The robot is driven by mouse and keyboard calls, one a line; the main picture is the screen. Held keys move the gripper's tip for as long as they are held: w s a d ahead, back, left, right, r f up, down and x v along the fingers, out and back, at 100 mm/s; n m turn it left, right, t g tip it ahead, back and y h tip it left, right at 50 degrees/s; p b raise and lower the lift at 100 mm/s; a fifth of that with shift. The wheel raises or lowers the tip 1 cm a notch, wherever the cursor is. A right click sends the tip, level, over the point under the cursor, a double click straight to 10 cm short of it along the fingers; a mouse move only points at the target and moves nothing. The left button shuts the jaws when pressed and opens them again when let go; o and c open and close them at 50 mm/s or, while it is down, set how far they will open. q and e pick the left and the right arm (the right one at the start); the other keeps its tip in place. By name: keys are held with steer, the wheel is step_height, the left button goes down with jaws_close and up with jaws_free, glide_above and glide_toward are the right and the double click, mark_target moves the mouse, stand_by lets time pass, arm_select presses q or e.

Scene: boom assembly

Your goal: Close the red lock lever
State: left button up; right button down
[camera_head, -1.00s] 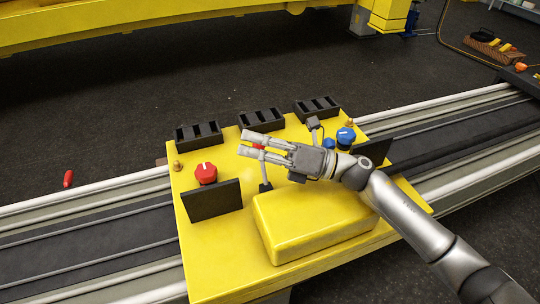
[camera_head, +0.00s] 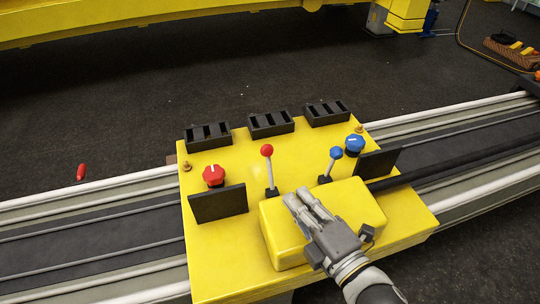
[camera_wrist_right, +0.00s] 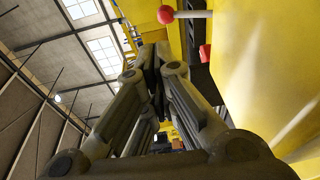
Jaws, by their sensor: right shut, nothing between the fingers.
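The red lever (camera_head: 269,172), with a round red ball on a grey stick, stands nearly upright on the yellow control box (camera_head: 235,255), its top leaning slightly left. My right gripper (camera_head: 295,198) is shut and empty, over the raised yellow block in front of the lever, apart from it. In the right wrist view the closed fingers (camera_wrist_right: 157,75) point away, and the red ball (camera_wrist_right: 166,14) shows beyond them at the top. My left gripper is not in view.
A red knob (camera_head: 213,175) sits left of the lever. A blue lever (camera_head: 331,165) and blue knob (camera_head: 354,145) are to its right. Black panels (camera_head: 218,204) stand at both sides, black slotted blocks (camera_head: 270,124) behind. A small red object (camera_head: 81,172) is off to the left.

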mark_target(263, 154)
steer(key=shift+s+d+f+m, duration=0.15)
steer(key=shift+s+d+m, duration=0.05)
steer(key=shift+s+m, duration=0.1)
steer(key=shift+w+h, duration=0.15)
steer(key=shift+h, duration=0.15)
steer(key=p+x, duration=0.2)
steer(key=x, duration=0.4)
steer(key=p+x, duration=0.2)
steer(key=x, duration=0.5)
steer(key=shift+w+a+f, duration=0.2)
steer(key=shift+a+f, duration=0.05)
steer(key=shift+w, duration=0.15)
